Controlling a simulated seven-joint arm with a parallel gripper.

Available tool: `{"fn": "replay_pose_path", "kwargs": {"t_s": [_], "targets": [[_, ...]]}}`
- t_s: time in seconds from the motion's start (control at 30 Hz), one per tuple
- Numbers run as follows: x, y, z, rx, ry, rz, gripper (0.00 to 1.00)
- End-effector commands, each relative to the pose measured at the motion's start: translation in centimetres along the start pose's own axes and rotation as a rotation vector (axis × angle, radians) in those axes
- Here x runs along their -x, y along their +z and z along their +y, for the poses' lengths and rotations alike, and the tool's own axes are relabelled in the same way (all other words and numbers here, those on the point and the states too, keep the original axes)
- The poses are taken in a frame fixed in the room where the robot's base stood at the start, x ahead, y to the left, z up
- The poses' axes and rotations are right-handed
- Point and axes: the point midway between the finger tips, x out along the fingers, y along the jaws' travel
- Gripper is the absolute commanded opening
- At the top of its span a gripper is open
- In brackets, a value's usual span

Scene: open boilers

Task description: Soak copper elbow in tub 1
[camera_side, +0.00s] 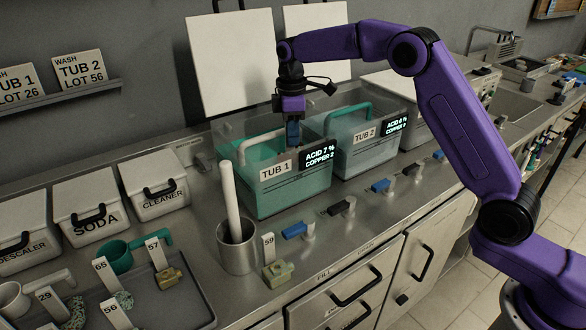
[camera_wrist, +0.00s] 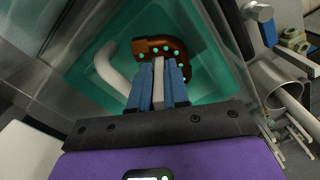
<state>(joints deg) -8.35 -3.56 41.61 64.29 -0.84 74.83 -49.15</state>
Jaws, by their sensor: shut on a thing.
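Tub 1 (camera_side: 285,187) is a clear tub of teal liquid on the steel counter, with a display reading acid 7 %. My gripper (camera_side: 293,135) points down inside its opening. In the wrist view, my gripper's blue fingers (camera_wrist: 158,75) are shut at a brown copper elbow (camera_wrist: 150,47) with green spots. A pale strip, perhaps its tag, runs between the fingers. The elbow shows against the teal liquid (camera_wrist: 115,25); I cannot tell how deep it is. It is hidden in the side view. A pale curved bar (camera_wrist: 112,70) lies left of the fingers.
Tub 2 (camera_side: 365,150) stands close on the right. A metal beaker (camera_side: 237,250) with a white rod and a tagged fitting (camera_side: 277,273) stand in front. A tray (camera_side: 190,308) with several tagged parts is at lower left. Lidded bins, including soda (camera_side: 92,217), line the left back.

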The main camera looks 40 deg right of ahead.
Motion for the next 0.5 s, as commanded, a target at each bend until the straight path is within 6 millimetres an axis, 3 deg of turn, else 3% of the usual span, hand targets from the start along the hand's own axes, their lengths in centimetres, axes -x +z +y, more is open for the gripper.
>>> {"fn": "replay_pose_path", "kwargs": {"t_s": [0.5], "targets": [[3.6, 0.0, 0.0, 0.0, 0.002, 0.002, 0.0]]}}
